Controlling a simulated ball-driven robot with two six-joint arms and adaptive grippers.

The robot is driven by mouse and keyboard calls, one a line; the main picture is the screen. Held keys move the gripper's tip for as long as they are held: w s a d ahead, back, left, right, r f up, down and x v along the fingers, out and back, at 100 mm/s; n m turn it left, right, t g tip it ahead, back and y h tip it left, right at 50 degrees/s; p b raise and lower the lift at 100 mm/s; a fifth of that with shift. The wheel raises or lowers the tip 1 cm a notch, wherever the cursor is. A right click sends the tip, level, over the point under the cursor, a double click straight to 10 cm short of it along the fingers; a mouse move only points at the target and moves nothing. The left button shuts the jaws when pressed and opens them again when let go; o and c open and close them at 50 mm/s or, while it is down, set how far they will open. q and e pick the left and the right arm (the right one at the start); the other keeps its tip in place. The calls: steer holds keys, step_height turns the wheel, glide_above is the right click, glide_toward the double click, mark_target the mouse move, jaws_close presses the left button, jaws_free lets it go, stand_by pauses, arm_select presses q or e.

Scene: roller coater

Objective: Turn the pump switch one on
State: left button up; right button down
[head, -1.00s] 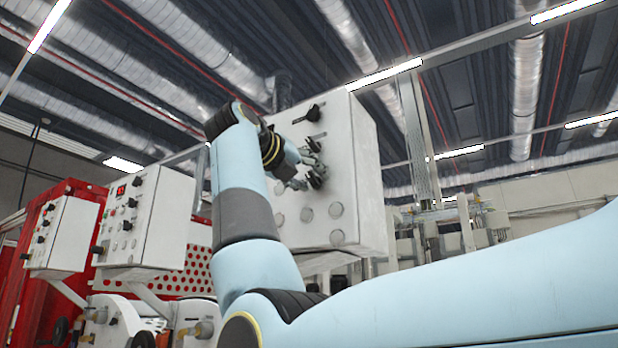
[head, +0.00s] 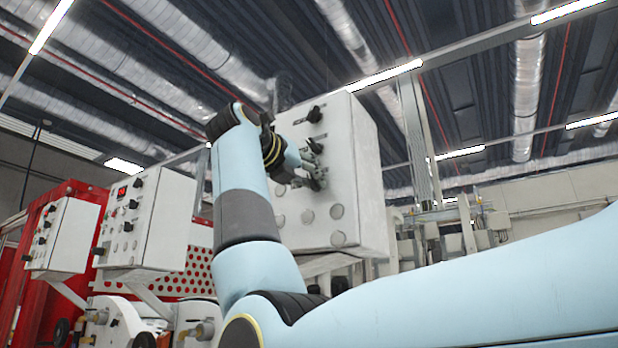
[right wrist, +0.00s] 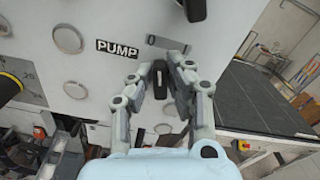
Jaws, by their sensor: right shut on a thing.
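The white control box (head: 355,150) fills the middle of the head view, with dark knobs and round grey discs on its front. My right gripper (head: 317,172) is at this front. In the right wrist view, a black PUMP label (right wrist: 117,48) is on the panel. Just right of and below it, a small black switch knob (right wrist: 160,73) stands between the fingertips of my right gripper (right wrist: 160,80). The gripper is shut on this knob. The knob's exact setting is hard to read. My left gripper is not in view.
Another dark knob (head: 315,114) sits higher on the same panel, above my gripper. Right of the panel, the wrist view shows open floor and a dark platform (right wrist: 250,90).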

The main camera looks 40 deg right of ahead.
steer(key=m, duration=0.4)
steer(key=shift+s+m, duration=0.15)
steer(key=shift+m, duration=0.15)
steer(key=shift+s+d+f+m+b, duration=0.1)
steer(key=shift+m+b, duration=0.25)
steer(key=shift+m, duration=2.15)
steer(key=c, duration=1.3)
jaws_free()
